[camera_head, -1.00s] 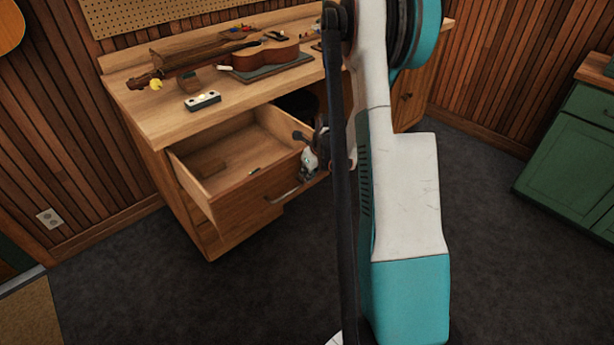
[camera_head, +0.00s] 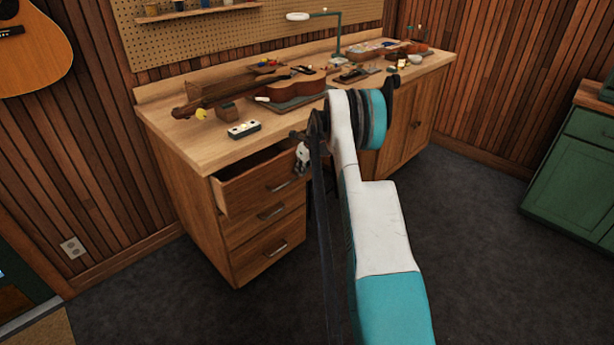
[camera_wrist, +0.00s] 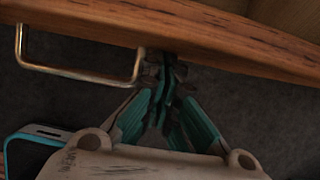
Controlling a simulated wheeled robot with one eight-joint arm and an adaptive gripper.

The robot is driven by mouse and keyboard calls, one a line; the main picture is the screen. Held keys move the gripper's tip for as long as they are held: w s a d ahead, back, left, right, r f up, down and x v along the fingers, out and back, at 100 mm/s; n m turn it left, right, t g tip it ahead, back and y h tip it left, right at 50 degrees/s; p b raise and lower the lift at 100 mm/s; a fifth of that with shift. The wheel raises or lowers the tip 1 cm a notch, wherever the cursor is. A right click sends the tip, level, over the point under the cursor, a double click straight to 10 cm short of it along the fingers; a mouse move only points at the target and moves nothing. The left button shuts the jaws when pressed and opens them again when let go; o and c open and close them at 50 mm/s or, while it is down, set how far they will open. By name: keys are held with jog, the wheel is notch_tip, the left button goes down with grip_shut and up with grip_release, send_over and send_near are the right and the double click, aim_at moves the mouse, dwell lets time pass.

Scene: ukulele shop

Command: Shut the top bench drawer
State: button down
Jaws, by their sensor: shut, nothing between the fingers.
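The top bench drawer (camera_head: 256,183) is the uppermost of the stacked drawers under the workbench (camera_head: 190,150). It stands partly open, its front jutting out past the drawers below. In the wrist view, the top edge of the drawer front (camera_wrist: 230,45) crosses the picture, with its metal handle (camera_wrist: 80,75) at left. My gripper (camera_wrist: 165,75) is shut and empty, its fingertips at the outer side of the drawer front, right of the handle. I cannot tell whether they touch it. In the head view my gripper (camera_head: 302,155) is small and partly hidden by my arm.
On the bench top lie a ukulele body (camera_head: 300,86), a small white-topped box (camera_head: 244,130) and a green lamp (camera_head: 338,35). Two closed drawers sit below the top one. A green cabinet (camera_head: 575,165) stands at right. The dark floor in front is clear.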

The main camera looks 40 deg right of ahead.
aim_at(293, 163)
jog(key=shift+w+a, duration=0.1)
jog(key=shift+w, duration=2.4)
